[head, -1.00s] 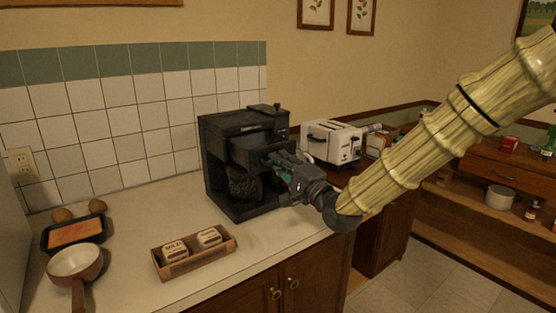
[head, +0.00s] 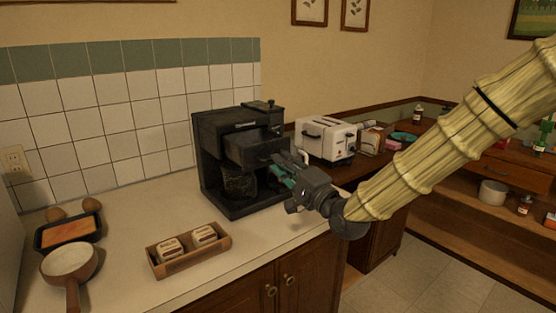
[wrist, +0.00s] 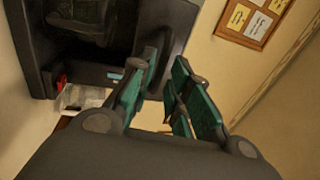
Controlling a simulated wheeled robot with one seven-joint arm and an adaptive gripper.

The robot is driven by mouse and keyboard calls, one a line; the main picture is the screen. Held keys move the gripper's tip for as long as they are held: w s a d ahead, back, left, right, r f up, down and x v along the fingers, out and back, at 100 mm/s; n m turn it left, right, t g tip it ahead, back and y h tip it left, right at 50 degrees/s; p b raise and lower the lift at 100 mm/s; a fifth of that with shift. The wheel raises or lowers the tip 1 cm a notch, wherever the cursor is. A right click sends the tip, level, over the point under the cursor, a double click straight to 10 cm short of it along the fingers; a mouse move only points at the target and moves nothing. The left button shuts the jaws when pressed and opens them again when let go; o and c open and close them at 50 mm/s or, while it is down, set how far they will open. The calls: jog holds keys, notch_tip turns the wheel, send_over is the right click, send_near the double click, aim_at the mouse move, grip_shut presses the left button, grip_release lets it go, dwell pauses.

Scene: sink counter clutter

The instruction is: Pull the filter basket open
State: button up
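A black coffee machine (head: 208,165) stands on the counter. Its dark filter basket (head: 246,150) is at the upper front, above a glass carafe (head: 238,184). My gripper (head: 281,170) is at the right front of the basket, its teal-padded fingers pointing at it. In the wrist view, the two fingers of my gripper (wrist: 164,85) stand partly closed with a narrow gap between them. A dark panel of the machine (wrist: 178,32) reaches down to that gap. I cannot tell whether the pads touch it. The basket's grip area is hidden behind the fingers.
A white toaster (head: 325,140) stands behind my gripper on the side counter. A wooden box (head: 190,262) with two labelled blocks, a saucepan (head: 68,262) and a dark tray (head: 45,236) are on the counter's left. The counter in front of the machine is clear.

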jog(key=v, duration=0.8)
jog(key=shift+d, duration=0.15)
jog(key=shift+s, duration=0.1)
jog(key=s+d+f+n+g+h+p, duration=0.1)
jog(key=s+f+g+h, duration=0.2)
jog(key=f, duration=0.9)
jog(key=s+d+f+n+g+h, duration=0.2)
jog(key=s+f, duration=0.2)
jog(key=f, duration=0.9)
jog(key=s+d+f+n+g+h+p, duration=0.1)
jog(key=s+f+g+h, duration=0.2)
jog(key=f, duration=0.9)
jog(key=s+d+f+n+g+h, duration=0.1)
jog(key=s+d+f+n+g, duration=0.1)
jog(key=s+f, duration=0.4)
jog(key=s+d+f+n+g+h, duration=0.1)
jog(key=s+d+f, duration=0.4)
jog(key=s, duration=0.9)
jog(key=s+d+f+n+g+h, duration=0.1)
jog(key=s+d+f+n+g, duration=0.2)
jog(key=s+f+g, duration=0.2)
jog(key=s+f+p, duration=0.1)
jog(key=s+f, duration=0.2)
jog(key=s, duration=0.2)
jog(key=shift+s+d+h, duration=0.25)
jog(key=shift+d+h, duration=0.1)
jog(key=shift+h, duration=0.05)
